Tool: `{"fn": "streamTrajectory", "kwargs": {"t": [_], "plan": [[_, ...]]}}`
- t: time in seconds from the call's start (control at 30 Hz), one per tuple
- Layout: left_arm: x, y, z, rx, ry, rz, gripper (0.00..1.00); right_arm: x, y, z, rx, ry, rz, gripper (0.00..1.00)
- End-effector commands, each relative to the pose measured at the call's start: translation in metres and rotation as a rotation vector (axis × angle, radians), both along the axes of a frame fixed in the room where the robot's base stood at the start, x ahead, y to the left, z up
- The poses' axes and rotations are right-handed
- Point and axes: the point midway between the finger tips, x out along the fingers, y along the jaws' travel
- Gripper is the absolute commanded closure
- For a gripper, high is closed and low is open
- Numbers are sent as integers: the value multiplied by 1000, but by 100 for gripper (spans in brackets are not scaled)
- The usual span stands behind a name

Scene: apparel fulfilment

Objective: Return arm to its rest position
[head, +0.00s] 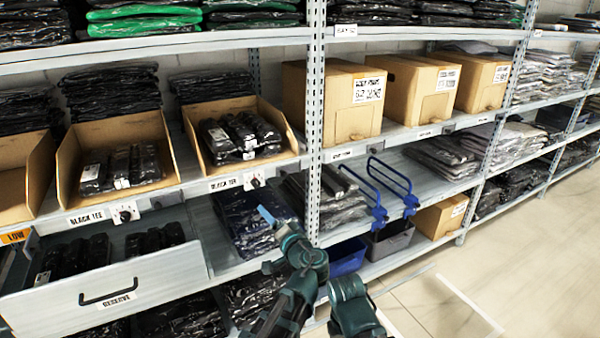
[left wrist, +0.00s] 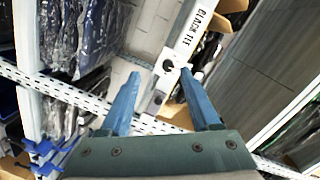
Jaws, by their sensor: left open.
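My left gripper (head: 268,215) is in front of the shelf rack, near the dark bagged garments (head: 245,222) on the lower shelf. In the left wrist view its two blue fingers (left wrist: 157,90) stand apart with nothing held between them. Behind them are the shelf edge and a BLACK TEE label (left wrist: 199,25). My left arm's dark green links rise from the bottom of the head view. My right gripper is not seen.
An open grey drawer (head: 170,275) juts out at the lower left. Blue hooked dividers (head: 372,200) stick out at the shelf front. A rack upright (head: 315,130) stands close to the gripper. Open cardboard bins (head: 285,145) sit above. Clear floor (head: 540,240) lies to the right.

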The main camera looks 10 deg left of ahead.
Motion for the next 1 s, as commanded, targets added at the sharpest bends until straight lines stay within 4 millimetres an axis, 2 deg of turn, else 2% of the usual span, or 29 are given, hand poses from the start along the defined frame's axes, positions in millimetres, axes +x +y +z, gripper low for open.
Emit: {"fn": "streamTrajectory", "kwargs": {"t": [0.1,0.2,0.3,0.4,0.5,0.63,0.97,1.0], "plan": [[-22,37,-40,-154,115,116,37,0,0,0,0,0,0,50],[-50,61,-84,-321,252,217,37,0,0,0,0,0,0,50],[-80,69,-125,-494,397,293,37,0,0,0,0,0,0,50],[-106,65,-155,-647,524,332,37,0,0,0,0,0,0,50],[-125,56,-173,-765,622,346,37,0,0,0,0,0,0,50],[-144,42,-188,-888,722,347,37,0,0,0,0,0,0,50],[-179,7,-200,-1139,911,298,37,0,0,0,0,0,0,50],[-182,-1,-201,-1132,930,285,37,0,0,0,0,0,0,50]]}}
